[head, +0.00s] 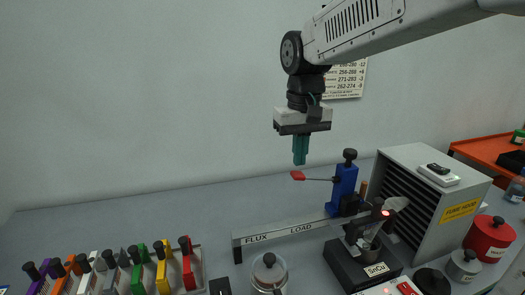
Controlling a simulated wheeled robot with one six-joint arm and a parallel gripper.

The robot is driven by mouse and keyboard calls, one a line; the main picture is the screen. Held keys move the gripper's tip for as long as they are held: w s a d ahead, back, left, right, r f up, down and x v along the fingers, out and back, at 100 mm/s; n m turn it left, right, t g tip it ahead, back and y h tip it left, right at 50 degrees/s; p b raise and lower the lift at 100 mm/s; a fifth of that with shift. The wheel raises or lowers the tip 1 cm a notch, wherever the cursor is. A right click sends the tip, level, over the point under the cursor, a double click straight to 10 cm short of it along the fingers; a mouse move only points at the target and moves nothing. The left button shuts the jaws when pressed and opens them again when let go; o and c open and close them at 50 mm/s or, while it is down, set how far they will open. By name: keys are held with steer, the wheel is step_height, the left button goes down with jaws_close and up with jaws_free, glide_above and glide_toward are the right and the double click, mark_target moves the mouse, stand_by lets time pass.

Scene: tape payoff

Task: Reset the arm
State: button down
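My arm reaches in from the upper right, and my gripper (300,162) hangs from it, pointing down in front of the wall. Its teal fingers are close together at the middle of the gripper body and look shut, with nothing visible between them. The fingertips are in the air, a little above a red-tipped lever (298,175) in the picture. I cannot tell the exact gap in depth.
A blue post (343,188) stands on a rail marked FLUX and LOAD (283,233). Right are a SnCu solder pot (366,268), a fume hood (412,165) and a red canister (489,239). A rack (203,272) of several coloured holders and a lidded pot (269,274) stand in front.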

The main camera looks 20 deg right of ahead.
steer(key=s+d+f, duration=0.1)
steer(key=s+f, duration=0.1)
steer(key=s, duration=0.9)
steer(key=s+d+f+t, duration=0.1)
steer(key=s+d+f, duration=0.1)
steer(key=s, duration=0.9)
steer(key=shift+f, duration=0.2)
